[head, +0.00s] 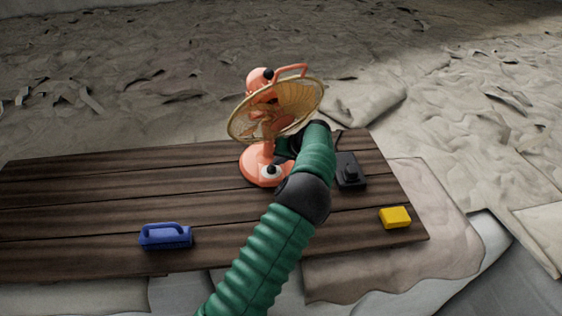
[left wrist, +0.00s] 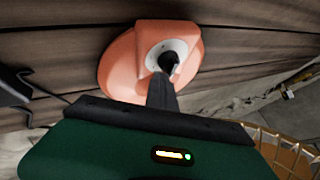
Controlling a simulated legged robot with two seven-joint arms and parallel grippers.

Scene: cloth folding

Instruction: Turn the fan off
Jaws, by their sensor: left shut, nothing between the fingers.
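The orange fan (head: 262,110) stands upright on the wooden table. Its round base (head: 253,165) carries a white disc with a dark knob (head: 271,170). My left arm reaches up past the right side of the base, and its gripper (head: 287,147) is mostly hidden behind the arm. In the left wrist view the base (left wrist: 118,68) and its white disc (left wrist: 154,56) lie straight ahead. My shut, empty left gripper (left wrist: 164,82) points at the dark knob (left wrist: 169,61) and overlaps it there; I cannot tell whether they touch. My right gripper is not in view.
A black box-like object (head: 351,178) sits just right of my left arm. A yellow block (head: 395,217) lies near the table's right end, and a blue handled brush (head: 165,236) near its front edge. The left part of the table (head: 90,195) is clear.

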